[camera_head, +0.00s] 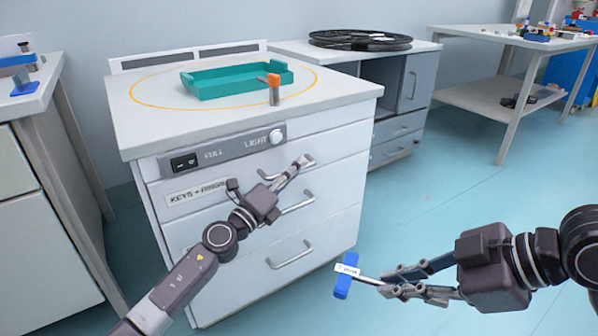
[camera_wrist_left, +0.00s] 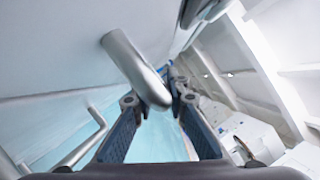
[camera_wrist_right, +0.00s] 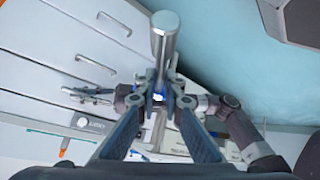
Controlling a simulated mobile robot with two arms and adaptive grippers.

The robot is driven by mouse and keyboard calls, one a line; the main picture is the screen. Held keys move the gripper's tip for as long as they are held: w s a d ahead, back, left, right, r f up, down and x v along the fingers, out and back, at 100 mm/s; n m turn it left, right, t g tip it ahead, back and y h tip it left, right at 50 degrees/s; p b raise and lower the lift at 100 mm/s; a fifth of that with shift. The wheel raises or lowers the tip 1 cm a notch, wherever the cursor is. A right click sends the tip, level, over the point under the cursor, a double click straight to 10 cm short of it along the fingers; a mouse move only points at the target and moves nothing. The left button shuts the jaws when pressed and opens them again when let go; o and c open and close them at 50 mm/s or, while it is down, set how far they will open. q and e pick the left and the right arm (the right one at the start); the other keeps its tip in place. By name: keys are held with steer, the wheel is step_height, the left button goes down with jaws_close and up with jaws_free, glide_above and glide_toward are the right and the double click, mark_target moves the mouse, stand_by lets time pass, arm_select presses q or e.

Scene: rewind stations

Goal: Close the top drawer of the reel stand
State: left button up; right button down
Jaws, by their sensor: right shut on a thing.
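The near white drawer cabinet (camera_head: 330,185) has stacked drawers. Its top drawer (camera_head: 235,187) carries a label that looks like "KEYS + RINGS" and a metal bar handle (camera_head: 307,163). I cannot tell whether that drawer stands slightly out. My left gripper (camera_head: 298,165) is at this handle. In the left wrist view a handle bar (camera_wrist_left: 135,65) crosses in front of the fingertips and hides where they end, so their gap is unclear. My right gripper (camera_head: 385,282) is shut on the metal shank of a blue-handled tool (camera_head: 346,275) with a white tag, held clear of the cabinet.
On the cabinet top are a teal tray (camera_head: 235,83) and an orange-capped item (camera_head: 274,92). A second grey-white cabinet (camera_head: 398,148) behind bears a black reel (camera_head: 360,40). Benches stand at the left (camera_head: 40,95) and back right (camera_head: 500,36). The floor at right is clear.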

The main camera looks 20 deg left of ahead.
arm_select(q)
steer(key=shift+o, duration=1.4)
steer(key=shift+f, duration=0.1)
steer(key=v, duration=1.2)
